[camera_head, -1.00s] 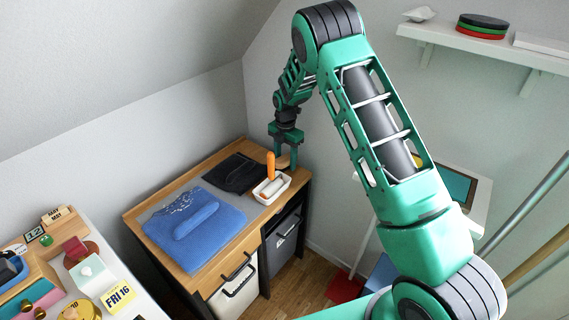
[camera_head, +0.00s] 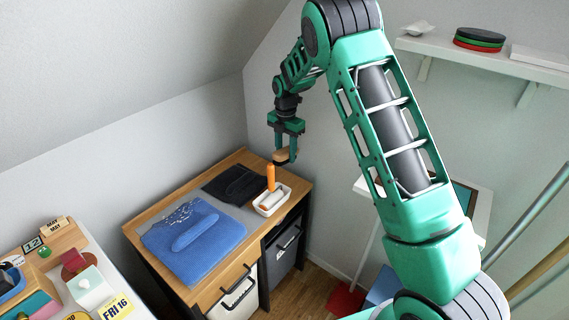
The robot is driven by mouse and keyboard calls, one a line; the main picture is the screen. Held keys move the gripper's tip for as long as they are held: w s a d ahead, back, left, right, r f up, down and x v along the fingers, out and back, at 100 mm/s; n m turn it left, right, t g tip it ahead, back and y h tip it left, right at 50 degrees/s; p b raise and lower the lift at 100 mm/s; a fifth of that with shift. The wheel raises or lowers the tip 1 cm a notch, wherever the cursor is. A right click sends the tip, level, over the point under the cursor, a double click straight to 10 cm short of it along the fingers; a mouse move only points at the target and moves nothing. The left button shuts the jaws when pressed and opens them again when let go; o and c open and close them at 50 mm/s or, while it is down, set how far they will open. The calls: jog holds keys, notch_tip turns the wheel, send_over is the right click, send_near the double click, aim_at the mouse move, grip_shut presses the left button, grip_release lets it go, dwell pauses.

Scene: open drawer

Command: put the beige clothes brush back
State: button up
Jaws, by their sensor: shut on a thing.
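My gripper (camera_head: 284,150) is shut on the beige clothes brush (camera_head: 281,156), a small tan block with a dark underside. It holds the brush in the air above the far right part of the wooden cabinet top (camera_head: 244,156). Below it, a white tray (camera_head: 284,200) stands near the right edge of the top. An orange-handled thing (camera_head: 270,177) stands upright in or just beside the tray, and a pale roller-like piece lies in it. The fine contact between the fingers and the brush is too small to see.
A folded blue cloth (camera_head: 190,245) and a black folded garment (camera_head: 235,185) lie on a grey mat on the cabinet top. The cabinet front has a drawer and bins with dark handles. A cluttered white table (camera_head: 140,308) is at lower left; a wall shelf (camera_head: 490,55) is at upper right.

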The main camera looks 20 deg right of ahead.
aim_at(286, 180)
jog(key=shift+r, duration=0.4)
jog(key=shift+m, duration=0.4)
jog(key=m, duration=0.3)
jog(key=f+m+h, duration=0.1)
jog(key=m, duration=0.2)
jog(key=shift+w, duration=0.2)
jog(key=m, duration=0.2)
jog(key=f+m, duration=0.1)
jog(key=m, duration=0.2)
jog(key=shift+g+h, duration=0.3)
jog(key=shift+g, duration=0.1)
jog(key=m, duration=0.3)
jog(key=f+m+g, duration=0.1)
jog(key=m, duration=0.1)
jog(key=shift+a+m, duration=0.1)
jog(key=shift+m, duration=0.3)
jog(key=shift+w+a+x, duration=0.15)
jog(key=shift+x, duration=0.95)
jog(key=shift+w+a+x, duration=0.15)
jog(key=shift+w+x, duration=0.05)
jog(key=shift+x, duration=0.9)
jog(key=shift+w+a+x, duration=0.15)
jog(key=shift+x, duration=0.95)
jog(key=shift+f, duration=0.65)
jog(key=o, duration=1.2)
jog(key=shift+o, duration=0.2)
